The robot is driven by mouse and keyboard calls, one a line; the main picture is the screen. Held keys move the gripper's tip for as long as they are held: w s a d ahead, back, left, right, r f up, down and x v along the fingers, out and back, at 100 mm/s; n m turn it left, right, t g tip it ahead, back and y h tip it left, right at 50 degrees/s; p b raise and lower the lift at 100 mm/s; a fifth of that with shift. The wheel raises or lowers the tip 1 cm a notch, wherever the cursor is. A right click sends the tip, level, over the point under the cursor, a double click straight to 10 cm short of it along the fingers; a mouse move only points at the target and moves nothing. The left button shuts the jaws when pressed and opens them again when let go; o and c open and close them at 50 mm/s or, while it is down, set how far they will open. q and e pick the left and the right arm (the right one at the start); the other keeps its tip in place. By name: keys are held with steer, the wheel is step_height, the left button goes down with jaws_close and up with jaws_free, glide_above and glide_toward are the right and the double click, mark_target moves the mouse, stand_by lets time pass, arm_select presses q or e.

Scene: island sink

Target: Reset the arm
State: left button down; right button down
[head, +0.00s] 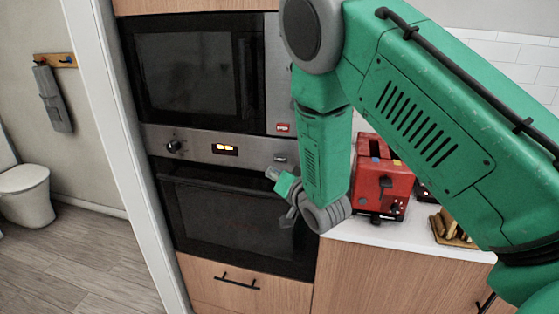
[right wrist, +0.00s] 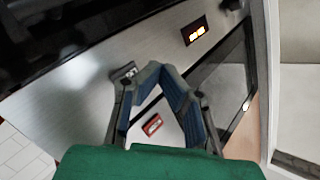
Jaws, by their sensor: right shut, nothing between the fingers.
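My green right arm comes into the head view from the right and bends down in front of the built-in appliances. Its gripper (head: 284,196) is in front of the oven (head: 225,215), left of the red toaster (head: 381,182), and partly hidden by my wrist. In the right wrist view the two fingers of the gripper (right wrist: 158,72) lean together at the tips, shut with nothing between them. Behind them is the steel panel (right wrist: 90,95) with its lit display (right wrist: 195,32). My left gripper is not in view.
A microwave (head: 190,75) sits above the oven. The white counter (head: 395,234) holds the toaster and a wooden rack (head: 450,230), close to my arm. Wooden drawers (head: 245,292) are below. Open floor (head: 70,265) lies at left, with a toilet (head: 25,190) beyond.

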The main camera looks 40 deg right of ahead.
steer(key=shift+s+a, duration=0.55)
steer(key=shift+a, duration=0.2)
steer(key=s+a+f+n+g+b, duration=0.1)
steer(key=s+f+g+b, duration=0.15)
steer(key=s+f, duration=0.4)
steer(key=s+a+f+n+g+b, duration=0.1)
steer(key=s+f+n+g+b, duration=0.15)
steer(key=f, duration=0.75)
steer(key=s+a+f+g+b, duration=0.1)
steer(key=s+f+g+b, duration=0.15)
steer(key=s+f, duration=0.45)
steer(key=s+a+f+n+g+b, duration=0.2)
steer(key=s+f+g+b, duration=0.1)
steer(key=s+f, duration=0.5)
steer(key=s+a+f+n+g+y+b, duration=0.1)
steer(key=s+f+n+g+b, duration=0.2)
steer(key=s+f, duration=0.6)
steer(key=s+g+b, duration=0.1)
steer(key=s+g, duration=0.1)
steer(key=s, duration=0.2)
steer(key=shift+a+f, duration=0.15)
steer(key=shift+a, duration=0.25)
steer(key=shift+s, duration=0.1)
